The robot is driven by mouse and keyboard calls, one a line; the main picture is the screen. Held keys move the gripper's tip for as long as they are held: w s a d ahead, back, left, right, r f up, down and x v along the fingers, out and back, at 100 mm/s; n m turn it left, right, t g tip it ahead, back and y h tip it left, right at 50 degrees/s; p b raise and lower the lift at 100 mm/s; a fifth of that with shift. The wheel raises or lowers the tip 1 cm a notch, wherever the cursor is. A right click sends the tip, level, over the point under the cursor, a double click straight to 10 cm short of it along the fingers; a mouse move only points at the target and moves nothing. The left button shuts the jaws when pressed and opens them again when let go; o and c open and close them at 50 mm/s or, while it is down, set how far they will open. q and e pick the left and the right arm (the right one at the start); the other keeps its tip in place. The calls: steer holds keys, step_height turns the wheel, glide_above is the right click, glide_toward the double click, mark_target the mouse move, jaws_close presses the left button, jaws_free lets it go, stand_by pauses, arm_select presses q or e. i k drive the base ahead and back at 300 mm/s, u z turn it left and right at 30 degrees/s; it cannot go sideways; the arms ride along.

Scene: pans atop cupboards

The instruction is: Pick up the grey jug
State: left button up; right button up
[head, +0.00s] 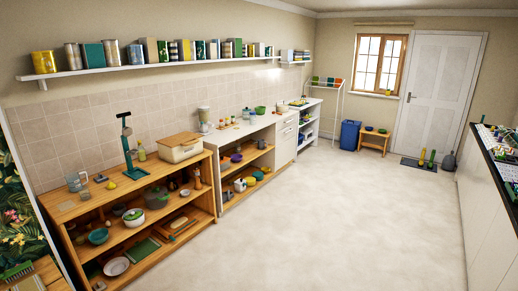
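A grey, see-through-looking jug (75,182) stands upright on the top of the near wooden shelf unit (62,213), at the far left in the head view. It is small in the picture, so its fine detail is unclear. A dark grey rounded vessel (449,161) stands on the floor right of the door; I cannot tell whether it is a jug. Neither of my grippers shows in this view, and nothing is seen touching the grey jug.
Beside the jug are a small glass (85,195), a yellow fruit (111,185), a green stand (127,145) and a cream box (180,151). Pots and bowls fill the shelves below. A blue bin (349,135) stands far back. The pale floor (330,220) is clear.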

mark_target(263, 145)
steer(key=z, duration=0.3)
steer(key=i, duration=1.5)
steer(key=z, duration=0.5)
steer(key=i, duration=3.95)
steer(key=u, duration=0.85)
steer(key=i, duration=2.1)
steer(key=u, duration=1.25)
steer(key=i, duration=0.9)
steer(key=u, duration=0.25)
